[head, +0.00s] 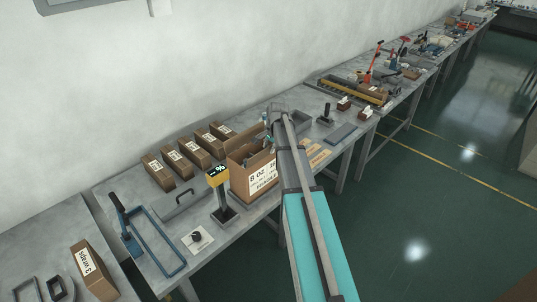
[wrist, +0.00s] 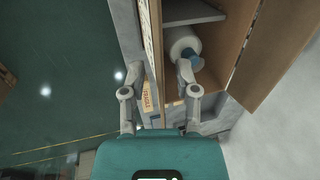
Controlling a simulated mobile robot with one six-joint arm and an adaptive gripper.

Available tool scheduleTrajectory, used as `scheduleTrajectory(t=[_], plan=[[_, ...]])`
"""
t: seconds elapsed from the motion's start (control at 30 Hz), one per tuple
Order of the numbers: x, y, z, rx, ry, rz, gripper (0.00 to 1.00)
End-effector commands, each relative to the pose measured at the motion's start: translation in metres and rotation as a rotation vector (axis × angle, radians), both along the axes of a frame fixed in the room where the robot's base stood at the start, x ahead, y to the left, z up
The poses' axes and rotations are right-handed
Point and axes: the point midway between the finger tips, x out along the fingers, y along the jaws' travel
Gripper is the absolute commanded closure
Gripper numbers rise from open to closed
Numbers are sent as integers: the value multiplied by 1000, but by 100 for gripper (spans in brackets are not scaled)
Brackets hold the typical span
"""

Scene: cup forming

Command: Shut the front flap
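The open cardboard box (head: 262,175), labelled "8 OZ", stands on the bench beside my arm. In the wrist view, its labelled front side (wrist: 151,45) rises edge-on between my fingers; I cannot tell where the wall ends and the front flap begins. My gripper (wrist: 156,84) is open, one finger outside this side and one over the box opening. Contact cannot be told. A white roll-like stack with a blue end (wrist: 184,45) lies inside the box. Another flap (wrist: 283,50) stands open on the right. In the head view my arm hides part of the box.
Several closed brown cartons (head: 190,150) line the wall side. A blue-handled sealer-like tool (head: 140,235) and a grey bin (head: 297,122) are on the bench. The green floor in front is clear.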

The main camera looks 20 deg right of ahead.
Motion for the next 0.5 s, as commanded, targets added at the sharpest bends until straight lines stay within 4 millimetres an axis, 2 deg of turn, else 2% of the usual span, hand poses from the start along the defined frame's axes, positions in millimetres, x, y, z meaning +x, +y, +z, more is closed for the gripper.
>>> scheduleTrajectory(t=[0.03, 0.2, 0.5], plan=[[1, 0, -7, 0, 0, 0, 60], [3, 1, -14, 0, 0, 0, 60], [4, 1, -17, 0, 0, -1, 60]])
